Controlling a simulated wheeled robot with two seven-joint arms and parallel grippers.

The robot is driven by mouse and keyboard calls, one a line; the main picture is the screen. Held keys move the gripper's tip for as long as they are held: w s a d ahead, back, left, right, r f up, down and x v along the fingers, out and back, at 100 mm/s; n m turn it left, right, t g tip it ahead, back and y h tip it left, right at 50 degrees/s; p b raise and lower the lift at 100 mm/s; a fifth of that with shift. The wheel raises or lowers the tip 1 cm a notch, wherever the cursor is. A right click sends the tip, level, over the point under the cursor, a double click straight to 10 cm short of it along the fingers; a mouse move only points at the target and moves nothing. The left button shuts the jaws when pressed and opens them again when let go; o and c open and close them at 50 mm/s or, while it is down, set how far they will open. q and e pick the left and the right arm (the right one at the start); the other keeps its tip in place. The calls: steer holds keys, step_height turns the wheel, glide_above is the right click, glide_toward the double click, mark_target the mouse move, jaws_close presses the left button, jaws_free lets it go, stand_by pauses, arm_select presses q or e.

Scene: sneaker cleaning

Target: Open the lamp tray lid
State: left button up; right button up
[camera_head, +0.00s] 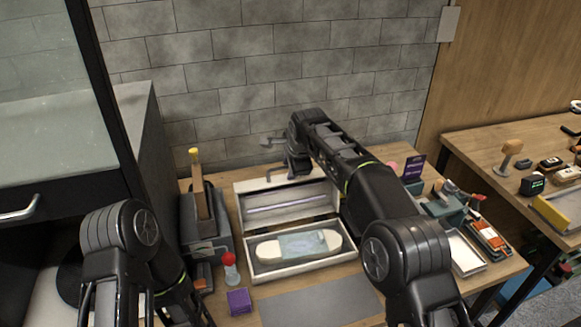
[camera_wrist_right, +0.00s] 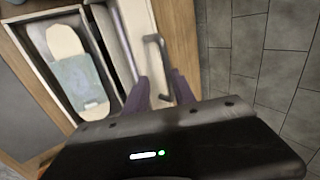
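The lamp tray (camera_head: 297,270) is a pale box on the table, with a long cream piece (camera_head: 270,250) under a bluish translucent patch (camera_head: 303,244) inside. Its lid (camera_head: 287,205) stands raised at the back, hinged open, its inner side with a lamp tube facing me. My right gripper (camera_head: 275,158) is at the lid's upper edge, behind it. In the right wrist view, a grey bar handle (camera_wrist_right: 160,62) lies beside the lid, and the two fingers (camera_wrist_right: 159,92) stand apart around its near end. Contact cannot be told. My left arm shows at lower left; its gripper is out of view.
A dark holder with a wooden-handled tool (camera_head: 202,205) stands left of the tray. A red-topped bottle (camera_head: 230,268) and a purple box (camera_head: 239,301) stand at front left. A grey mat (camera_head: 320,303) lies in front. Several tools crowd the right. A brick wall is close behind.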

steer(key=b+v, duration=0.2)
steer(key=v, duration=0.5)
steer(key=shift+s+r+b, duration=0.15)
steer(key=shift+r+b, duration=0.1)
steer(key=shift+b, duration=0.15)
